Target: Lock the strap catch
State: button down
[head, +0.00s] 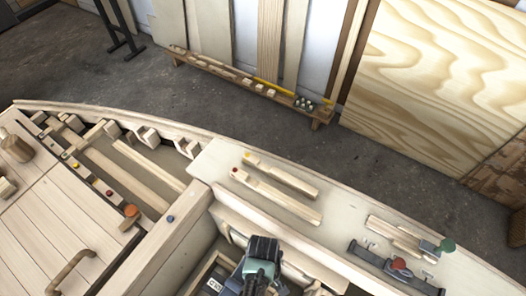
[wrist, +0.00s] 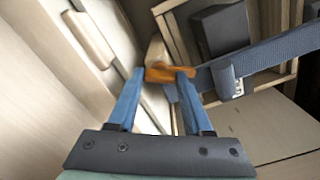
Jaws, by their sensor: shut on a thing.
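An orange catch piece (wrist: 167,74) lies between the blue fingertips of my gripper (wrist: 161,75) in the wrist view. The fingers are shut on it. A blue-grey strap (wrist: 275,57) runs from the right edge towards the catch and passes through a grey buckle (wrist: 226,79). How the strap and the catch join is hidden behind the right finger. In the head view the back of my gripper shows low in the middle, over the opening in the hull; the catch and the fingertips are hidden there.
A wooden frame (wrist: 166,8) with a dark block (wrist: 221,29) inside lies beyond the fingers. A pale panel with a wooden bar (wrist: 91,40) stands close on the left. In the head view, a bench top (head: 225,160) with wooden levers and an orange-knobbed lever (head: 128,211) are nearby.

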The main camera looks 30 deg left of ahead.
jog(key=m+p, duration=0.1)
jog(key=m, duration=0.5)
jog(key=shift+m+p, duration=0.3)
jog(key=m, duration=0.5)
jog(key=shift+p, duration=0.4)
jog(key=shift+m, duration=0.3)
jog(key=shift+c, duration=1.6)
grip_release()
notch_tip(320, 180, up, 13)
jog(key=p, duration=0.2)
